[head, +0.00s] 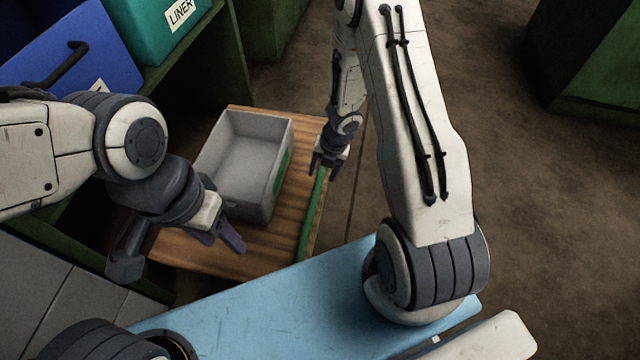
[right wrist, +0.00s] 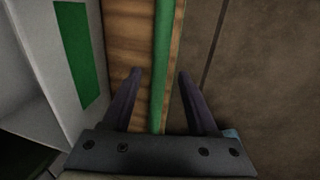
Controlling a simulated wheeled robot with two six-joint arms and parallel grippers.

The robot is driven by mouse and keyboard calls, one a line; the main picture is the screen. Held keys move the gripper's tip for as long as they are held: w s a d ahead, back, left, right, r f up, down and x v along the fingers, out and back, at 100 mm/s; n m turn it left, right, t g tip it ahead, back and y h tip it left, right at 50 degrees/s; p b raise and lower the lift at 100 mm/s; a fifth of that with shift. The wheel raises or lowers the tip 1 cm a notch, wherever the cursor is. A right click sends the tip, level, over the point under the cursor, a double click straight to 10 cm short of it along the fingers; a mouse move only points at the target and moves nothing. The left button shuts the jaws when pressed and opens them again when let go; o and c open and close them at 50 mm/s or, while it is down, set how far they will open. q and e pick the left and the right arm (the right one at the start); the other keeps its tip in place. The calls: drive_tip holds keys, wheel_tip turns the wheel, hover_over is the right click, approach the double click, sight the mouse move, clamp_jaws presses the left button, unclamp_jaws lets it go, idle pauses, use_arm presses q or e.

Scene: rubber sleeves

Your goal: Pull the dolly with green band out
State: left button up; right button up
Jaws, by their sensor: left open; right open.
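The dolly (head: 170,246) is a flat wooden board with a green band (head: 311,217) along its right edge. A grey open bin (head: 275,208) with a green patch on its side stands on it. My right gripper (head: 327,170) is open above the dolly's right edge. In the right wrist view the green band (right wrist: 162,60) runs between the open fingers (right wrist: 158,82), with no clear contact. My left gripper (head: 222,240) is open, in front of the bin and above the board. The dolly's wheels are hidden.
A green shelf frame (head: 205,50) stands at the left with a blue bin (head: 100,50) and a teal bin (head: 165,35) labelled LINER. Another green cabinet (head: 590,75) is at the far right. Brown floor (head: 530,190) to the right of the dolly is clear.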

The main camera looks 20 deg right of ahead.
sight(320, 180)
drive_tip(key=f, duration=0.1)
drive_tip(key=f+b, duration=0.2)
drive_tip(key=shift+w+a+f, duration=0.2)
drive_tip(key=shift+a+f, duration=0.05)
use_arm(q)
wheel_tip(320, 180, down, 3)
drive_tip(key=shift+r, duration=0.1)
use_arm(e)
clamp_jaws()
idle(0.9)
